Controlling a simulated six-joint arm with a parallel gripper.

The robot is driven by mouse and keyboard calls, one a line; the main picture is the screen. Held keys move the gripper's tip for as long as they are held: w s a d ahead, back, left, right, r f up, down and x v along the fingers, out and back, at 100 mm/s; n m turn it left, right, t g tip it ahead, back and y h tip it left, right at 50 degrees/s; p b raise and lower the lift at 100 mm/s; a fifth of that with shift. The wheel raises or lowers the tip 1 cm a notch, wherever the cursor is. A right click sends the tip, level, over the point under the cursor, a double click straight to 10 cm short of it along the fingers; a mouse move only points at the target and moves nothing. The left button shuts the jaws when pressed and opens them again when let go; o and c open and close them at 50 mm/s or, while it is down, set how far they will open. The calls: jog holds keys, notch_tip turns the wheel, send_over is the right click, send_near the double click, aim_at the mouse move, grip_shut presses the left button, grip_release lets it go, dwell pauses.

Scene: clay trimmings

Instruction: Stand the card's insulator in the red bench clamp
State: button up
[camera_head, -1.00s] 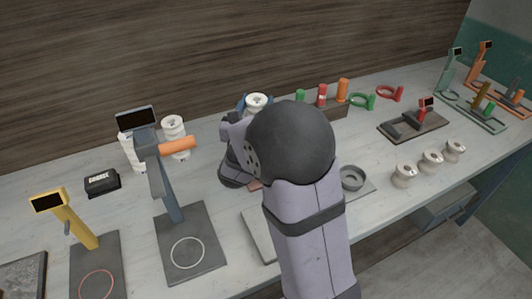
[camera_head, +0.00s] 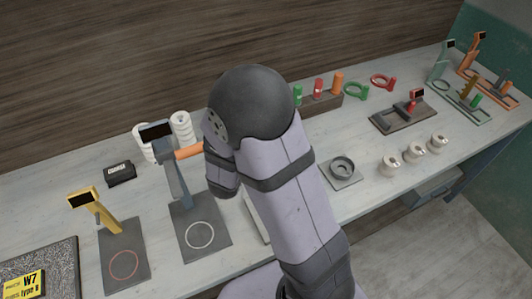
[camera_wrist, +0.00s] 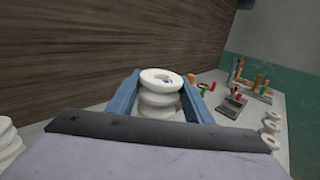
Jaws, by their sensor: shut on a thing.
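A white ribbed insulator (camera_wrist: 160,98) stands upright between the blue fingers of my gripper (camera_wrist: 164,76) in the wrist view; the gripper is shut on it. In the head view my arm hides both. The red bench clamp (camera_head: 413,101), on a dark base, is at the right of the bench, apart from my gripper. It also shows small in the wrist view (camera_wrist: 238,97). A yellow card (camera_head: 22,285) reading "W7" and a second line too small to be sure of lies at the lower left.
Several white spools (camera_head: 414,151) line the front right. A grey ring (camera_head: 342,167) lies on a plate. A rack (camera_head: 318,102) holds green, red and orange pieces. A yellow stand (camera_head: 100,212) is left.

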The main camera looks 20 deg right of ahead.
jog(key=shift+f, duration=3.05)
jog(key=shift+f+p, duration=0.4)
jog(key=shift+f, duration=1.5)
jog(key=shift+f, duration=0.15)
jog(key=o, duration=1.5)
jog(key=shift+a, duration=0.1)
jog(key=b+v, duration=0.4)
jog(key=v, duration=0.8)
